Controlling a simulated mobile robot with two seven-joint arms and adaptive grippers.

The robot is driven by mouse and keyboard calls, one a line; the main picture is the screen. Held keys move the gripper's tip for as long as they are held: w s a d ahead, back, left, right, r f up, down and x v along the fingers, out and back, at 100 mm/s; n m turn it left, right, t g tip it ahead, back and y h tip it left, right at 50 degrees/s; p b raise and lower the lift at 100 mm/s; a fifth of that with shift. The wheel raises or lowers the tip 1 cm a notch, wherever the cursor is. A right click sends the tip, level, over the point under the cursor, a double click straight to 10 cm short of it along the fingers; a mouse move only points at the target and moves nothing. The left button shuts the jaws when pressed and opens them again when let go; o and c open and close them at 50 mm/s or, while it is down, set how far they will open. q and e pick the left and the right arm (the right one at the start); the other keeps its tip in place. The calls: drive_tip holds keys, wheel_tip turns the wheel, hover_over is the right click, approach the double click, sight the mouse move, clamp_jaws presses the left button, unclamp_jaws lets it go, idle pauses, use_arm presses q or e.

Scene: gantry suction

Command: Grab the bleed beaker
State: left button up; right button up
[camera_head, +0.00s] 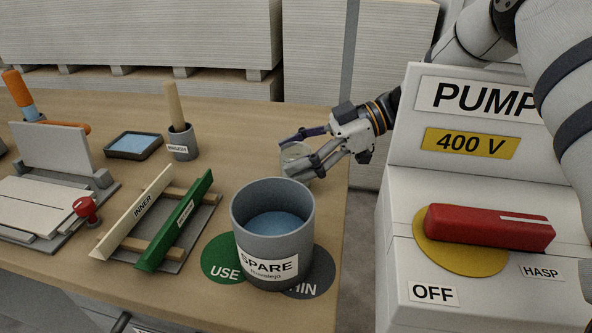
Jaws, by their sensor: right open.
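My left gripper is not in view.
A large grey pot labelled SPARE (252,250) holds blue liquid in front. The PUMP cabinet (397,142) with a red handle (480,228) stands at right. Inner (135,213) and green (176,222) bars, a brush cup (182,143) and blue tray (134,146) lie left.

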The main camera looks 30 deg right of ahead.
drive_tip(key=c, duration=1.3)
drive_tip(key=shift+r, duration=0.1)
